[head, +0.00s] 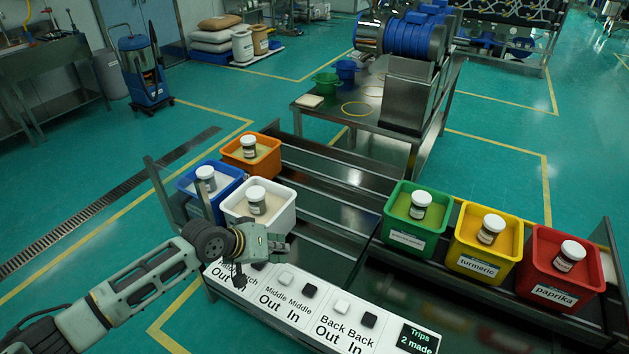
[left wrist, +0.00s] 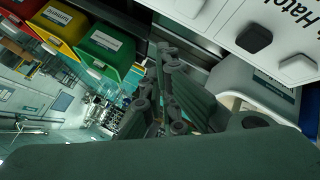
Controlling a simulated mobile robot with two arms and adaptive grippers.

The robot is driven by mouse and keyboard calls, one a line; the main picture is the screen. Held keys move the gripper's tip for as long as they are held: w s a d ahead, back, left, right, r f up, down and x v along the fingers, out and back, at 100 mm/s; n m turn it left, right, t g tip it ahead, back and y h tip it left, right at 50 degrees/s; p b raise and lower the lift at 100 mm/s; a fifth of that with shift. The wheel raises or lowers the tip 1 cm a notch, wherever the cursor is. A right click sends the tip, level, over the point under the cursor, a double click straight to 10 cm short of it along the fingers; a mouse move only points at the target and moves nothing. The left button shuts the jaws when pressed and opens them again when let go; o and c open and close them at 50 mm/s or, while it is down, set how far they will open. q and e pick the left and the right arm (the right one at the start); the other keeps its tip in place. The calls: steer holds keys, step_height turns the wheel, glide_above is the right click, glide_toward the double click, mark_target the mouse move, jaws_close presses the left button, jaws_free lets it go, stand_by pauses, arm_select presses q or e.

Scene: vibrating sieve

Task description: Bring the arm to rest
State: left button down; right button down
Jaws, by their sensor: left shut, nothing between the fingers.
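My left arm comes in from the left in the head view. Its gripper (head: 280,243) is shut and empty, just in front of the white bin and above the button panel's upper edge. In the left wrist view the gripper fingers (left wrist: 168,95) show in the middle, with nothing between them. The white bin (head: 284,218) holds a lidded jar and is partly hidden by the gripper. The button panel (head: 300,305) carries several black and white buttons and a small display reading "Trips 2 made". My right gripper is not in view.
A blue bin (head: 231,176) and an orange bin (head: 271,149) stand behind the white one. Green (head: 403,238), yellow (head: 479,264) and red (head: 556,293) bins stand at the right, each with a jar. The metal table (head: 325,112) behind bears the sieve machine (head: 411,85).

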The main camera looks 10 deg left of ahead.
arm_select(q)
steer(key=s+d+f, duration=0.1)
steer(key=s+d, duration=0.1)
steer(key=s+d+f+m+g, duration=0.1)
steer(key=s+d, duration=0.1)
steer(key=s, duration=0.1)
steer(key=s+d+f+m, duration=0.1)
steer(key=s+d, duration=0.1)
steer(key=s, duration=0.1)
steer(key=shift+d+f, duration=0.1)
steer(key=shift+d, duration=0.15)
steer(key=s+d+m, duration=0.2)
steer(key=s+d, duration=0.1)
steer(key=s, duration=0.5)
steer(key=s+a+g+y, duration=0.1)
steer(key=s+a+y, duration=0.2)
steer(key=s+a, duration=0.45)
steer(key=s+a+g+y, duration=0.2)
steer(key=s+a, duration=0.2)
steer(key=s, duration=0.6)
step_height(320, 180, down, 27)
steer(key=s+g, duration=0.1)
steer(key=s, duration=0.1)
steer(key=s+a+f+g, duration=0.1)
steer(key=s+a+f, duration=0.2)
steer(key=s+f, duration=1.2)
steer(key=shift+s+f+y+b, duration=0.3)
steer(key=shift+s+f+b, duration=0.1)
steer(key=shift+s, duration=0.5)
